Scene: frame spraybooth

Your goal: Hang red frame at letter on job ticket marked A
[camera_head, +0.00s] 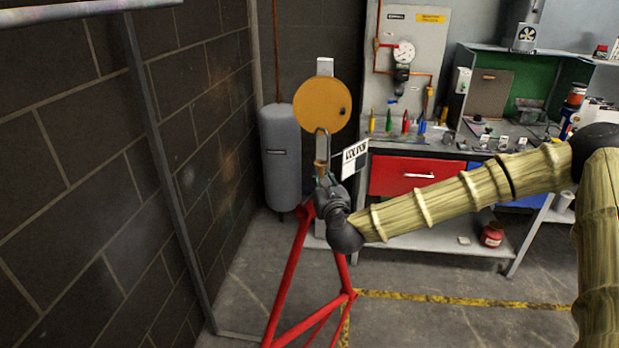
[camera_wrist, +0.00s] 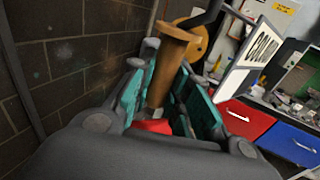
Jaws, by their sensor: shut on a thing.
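The red frame (camera_head: 291,268) hangs from my gripper (camera_head: 325,185), with its tubes spreading down above the floor. In the wrist view, my gripper (camera_wrist: 165,105) is shut, its teal pads on either side of a brown tapered plug (camera_wrist: 164,68) at the frame's top. A bit of red (camera_wrist: 152,126) shows between the fingers. A metal hook (camera_head: 322,142) is at the plug's upper end; I cannot tell if they are joined. The ticket (camera_head: 355,158) reading "COLOUR" is just right of the hook. No letter A is legible.
An orange disc (camera_head: 322,104) on a pale post stands above the hook. A grey tank (camera_head: 281,155) is behind, and a dark block wall (camera_head: 100,170) is at left. A bench with a red drawer (camera_head: 402,176) is at right. Open floor lies right of the frame.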

